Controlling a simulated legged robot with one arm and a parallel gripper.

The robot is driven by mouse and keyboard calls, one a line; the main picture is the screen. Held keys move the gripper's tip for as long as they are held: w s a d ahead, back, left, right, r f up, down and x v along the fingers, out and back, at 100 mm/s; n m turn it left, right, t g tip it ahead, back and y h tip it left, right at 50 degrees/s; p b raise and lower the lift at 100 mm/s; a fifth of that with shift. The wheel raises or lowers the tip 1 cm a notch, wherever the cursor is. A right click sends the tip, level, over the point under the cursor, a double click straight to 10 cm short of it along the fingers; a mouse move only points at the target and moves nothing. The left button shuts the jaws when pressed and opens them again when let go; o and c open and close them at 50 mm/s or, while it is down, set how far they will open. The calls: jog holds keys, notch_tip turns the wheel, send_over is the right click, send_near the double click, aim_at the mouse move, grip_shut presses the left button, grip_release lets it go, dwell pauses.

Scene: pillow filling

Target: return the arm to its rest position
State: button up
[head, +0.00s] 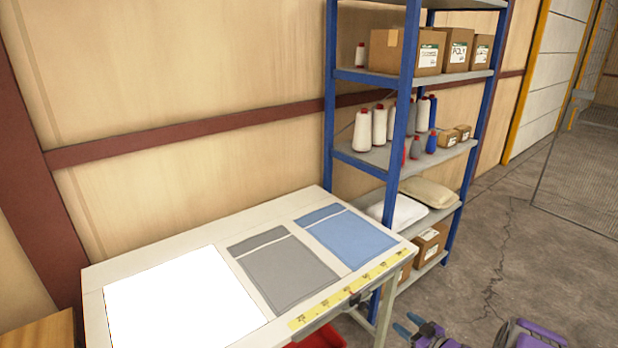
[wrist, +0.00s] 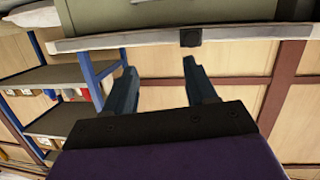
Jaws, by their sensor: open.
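My gripper (head: 408,325) shows at the bottom of the head view, low on the right, just beyond the table's front right corner. In the wrist view its two dark blue fingers (wrist: 160,82) stand apart with nothing between them. The gripper is open and empty. Purple parts of my own arm show beside it in the head view, partly cut off by the lower edge.
The worktable (head: 300,205) holds a bright white sheet (head: 180,300), a grey cover (head: 283,270) and a blue cover (head: 346,237). A red bin (head: 322,338) sits beneath. A blue shelf rack (head: 398,100) stands behind. Concrete floor (head: 540,260) is open at right.

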jog(key=w+d+r+m+g+h, duration=0.1)
jog(key=d+r+h, duration=0.15)
jog(key=r, duration=0.25)
jog(key=w+d+r+m+g+h, duration=0.1)
jog(key=w+r+g+h, duration=0.1)
jog(key=r+h, duration=0.3)
jog(key=s+a+r+m+g+h, duration=0.2)
jog(key=s+r+m+g+h, duration=0.1)
jog(key=s+r, duration=0.8)
jog(key=s+a+r+g+y, duration=0.1)
jog(key=s+a+r+g, duration=0.2)
jog(key=s, duration=1)
jog(key=s+a+r+m+g+y, duration=0.1)
jog(key=s+a+r+g, duration=0.2)
jog(key=s+a, duration=0.7)
jog(key=s+a+r+m+g+y, duration=0.1)
jog(key=s+a+r+g, duration=0.2)
jog(key=s+a, duration=0.4)
jog(key=s, duration=0.9)
jog(key=shift+a, duration=0.15)
